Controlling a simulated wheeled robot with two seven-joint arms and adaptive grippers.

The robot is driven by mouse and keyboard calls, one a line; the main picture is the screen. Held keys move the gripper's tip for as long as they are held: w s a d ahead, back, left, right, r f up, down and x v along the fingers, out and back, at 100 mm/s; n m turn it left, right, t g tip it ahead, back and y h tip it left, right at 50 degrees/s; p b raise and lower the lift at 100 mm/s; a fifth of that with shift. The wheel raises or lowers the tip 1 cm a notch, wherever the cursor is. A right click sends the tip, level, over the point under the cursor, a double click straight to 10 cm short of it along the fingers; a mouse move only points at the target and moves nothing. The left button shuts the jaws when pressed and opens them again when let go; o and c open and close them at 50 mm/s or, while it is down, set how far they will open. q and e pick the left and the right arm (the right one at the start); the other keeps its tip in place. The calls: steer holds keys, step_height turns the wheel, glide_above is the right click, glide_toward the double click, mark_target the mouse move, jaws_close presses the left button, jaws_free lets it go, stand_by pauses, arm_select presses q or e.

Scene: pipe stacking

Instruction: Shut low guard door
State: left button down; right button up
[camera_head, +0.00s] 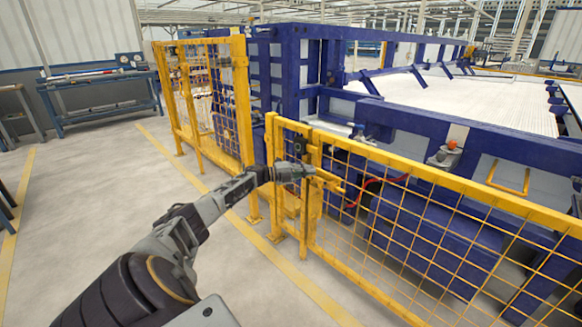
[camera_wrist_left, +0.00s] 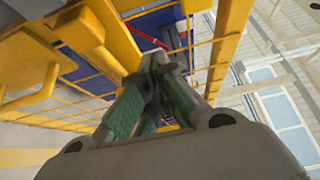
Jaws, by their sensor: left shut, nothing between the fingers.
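The low guard door (camera_head: 430,232) is a yellow frame with wire mesh, in front of the blue machine in the head view. Its left upright stands beside a yellow post with a latch-like bracket (camera_head: 330,182). I cannot tell whether the door is fully closed. My left gripper (camera_head: 303,172) reaches in from the left and is shut and empty, at the top of the low fence by the bracket. In the left wrist view its closed fingers (camera_wrist_left: 160,85) are close to yellow frame bars; contact is unclear. My right gripper is out of view.
A taller yellow mesh fence (camera_head: 213,100) stands behind my left arm. The large blue machine (camera_head: 300,70) lies behind the fences. A blue workbench (camera_head: 100,95) stands at the back left.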

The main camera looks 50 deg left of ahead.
arm_select(q)
steer(key=s+a+b, duration=0.2)
steer(key=a, duration=0.6)
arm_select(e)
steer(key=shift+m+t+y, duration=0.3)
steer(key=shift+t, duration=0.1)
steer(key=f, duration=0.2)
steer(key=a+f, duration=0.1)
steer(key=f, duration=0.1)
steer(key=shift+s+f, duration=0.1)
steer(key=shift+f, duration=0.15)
arm_select(q)
steer(key=shift+s, duration=0.1)
